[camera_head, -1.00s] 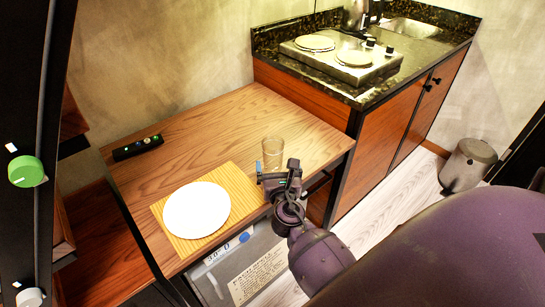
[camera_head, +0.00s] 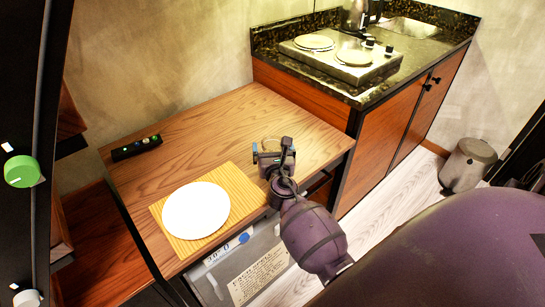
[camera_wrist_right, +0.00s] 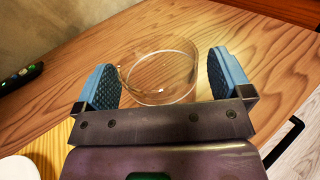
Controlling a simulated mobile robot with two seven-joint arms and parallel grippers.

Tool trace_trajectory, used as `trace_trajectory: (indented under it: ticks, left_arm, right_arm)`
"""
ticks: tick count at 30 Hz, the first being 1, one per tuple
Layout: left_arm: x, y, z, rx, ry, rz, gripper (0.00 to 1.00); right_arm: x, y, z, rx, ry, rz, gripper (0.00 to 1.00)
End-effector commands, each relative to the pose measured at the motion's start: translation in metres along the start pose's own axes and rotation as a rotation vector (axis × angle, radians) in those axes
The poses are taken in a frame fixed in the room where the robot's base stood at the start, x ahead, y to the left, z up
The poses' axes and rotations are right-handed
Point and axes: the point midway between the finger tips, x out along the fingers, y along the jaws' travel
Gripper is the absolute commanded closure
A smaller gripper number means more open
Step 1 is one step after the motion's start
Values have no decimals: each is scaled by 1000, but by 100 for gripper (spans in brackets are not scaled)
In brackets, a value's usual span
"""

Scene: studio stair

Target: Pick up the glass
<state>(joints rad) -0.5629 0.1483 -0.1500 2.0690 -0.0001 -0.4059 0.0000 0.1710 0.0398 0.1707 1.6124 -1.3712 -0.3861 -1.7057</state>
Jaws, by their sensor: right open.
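The clear glass (camera_wrist_right: 160,72) stands on the wooden table (camera_head: 180,125), between the two blue-padded fingers of my right gripper (camera_wrist_right: 163,80) in the wrist view. My right gripper (camera_head: 272,155) is open, with a gap between the glass and the right finger; the left finger is close to the glass's left side. In the head view only the rim of the glass (camera_head: 272,143) shows behind the gripper. The rest of it is hidden there. My left gripper is not in view.
A white plate (camera_head: 196,210) lies on a yellow wooden board (camera_head: 240,187) left of my right gripper. A black remote (camera_head: 137,148) lies at the table's back left. A counter with a cooktop (camera_head: 343,62) stands behind to the right.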

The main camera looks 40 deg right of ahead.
Motion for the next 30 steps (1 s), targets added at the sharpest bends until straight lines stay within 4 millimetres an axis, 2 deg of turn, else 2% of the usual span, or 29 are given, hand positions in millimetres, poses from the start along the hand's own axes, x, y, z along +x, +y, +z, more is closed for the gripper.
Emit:
trace_trajectory:
  ticks: [1, 2, 12, 22, 26, 30]
  left_arm:
    - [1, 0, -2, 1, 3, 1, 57]
    - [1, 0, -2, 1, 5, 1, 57]
    - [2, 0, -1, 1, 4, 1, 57]
    - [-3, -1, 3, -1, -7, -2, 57]
    - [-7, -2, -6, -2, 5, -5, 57]
    - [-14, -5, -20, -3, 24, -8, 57]
  right_arm:
    - [0, 0, 0, 0, 0, 0, 5]
    - [0, 0, 0, 0, 0, 0, 9]
    - [0, 0, 0, 0, 0, 0, 62]
    - [0, 1, 6, 2, -4, 1, 63]
    - [1, 2, 22, 4, -9, 1, 63]
    - [1, 2, 48, 5, -12, 1, 63]
